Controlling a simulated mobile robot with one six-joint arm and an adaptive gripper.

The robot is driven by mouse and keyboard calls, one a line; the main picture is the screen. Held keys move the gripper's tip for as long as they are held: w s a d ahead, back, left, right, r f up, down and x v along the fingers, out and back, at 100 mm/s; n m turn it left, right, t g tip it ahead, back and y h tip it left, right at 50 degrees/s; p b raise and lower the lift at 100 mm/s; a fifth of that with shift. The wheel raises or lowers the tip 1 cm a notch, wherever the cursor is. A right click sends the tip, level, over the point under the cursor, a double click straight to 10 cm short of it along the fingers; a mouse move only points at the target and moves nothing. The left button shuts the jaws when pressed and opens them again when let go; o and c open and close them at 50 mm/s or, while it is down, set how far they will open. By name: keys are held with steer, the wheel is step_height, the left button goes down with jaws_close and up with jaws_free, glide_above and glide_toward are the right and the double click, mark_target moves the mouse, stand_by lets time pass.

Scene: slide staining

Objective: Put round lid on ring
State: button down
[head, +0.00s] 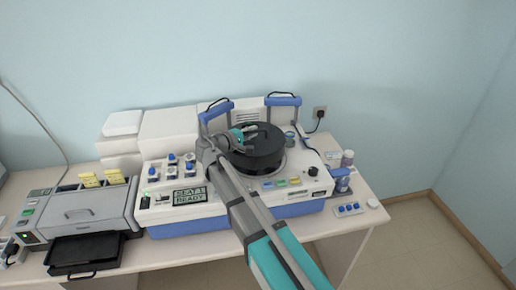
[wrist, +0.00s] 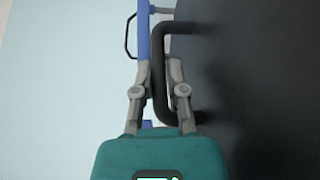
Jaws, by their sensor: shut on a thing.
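The round lid (head: 262,157) is a thick black disc with a bar handle, over the top of the white and blue machine in the head view. In the wrist view the lid (wrist: 265,90) fills the right side. My gripper (head: 246,131) is shut on the lid's black handle; its fingers (wrist: 161,75) straddle the bar in the wrist view. A grey rim, seemingly the ring (head: 277,174), shows below and right of the lid; the rest is hidden under it. I cannot tell whether the lid touches the ring or hovers just above.
Blue-topped knobs (head: 172,165) stand on the machine's left part. Two blue upright brackets (head: 284,101) stand behind the lid. A grey device with a black tray (head: 84,249) is at left. Small bottles (head: 347,158) and a blue-dotted block (head: 348,209) are at right.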

mark_target(255, 142)
steer(key=shift+w+d+f+b, duration=0.15)
steer(key=shift+w+f+b, duration=0.45)
steer(key=shift+f, duration=0.15)
steer(key=shift+w+d+f+b, duration=0.1)
steer(key=shift+w+f+b, duration=0.35)
steer(key=shift+w+f, duration=0.2)
steer(key=shift+f, duration=0.15)
steer(key=shift+w+d+f+b, duration=0.1)
steer(key=shift+w+f+b, duration=0.25)
steer(key=shift+f+b, duration=0.2)
step_height(255, 142, down, 3)
steer(key=b, duration=0.3)
steer(key=shift+r, duration=0.1)
steer(key=c, duration=0.7)
jaws_free()
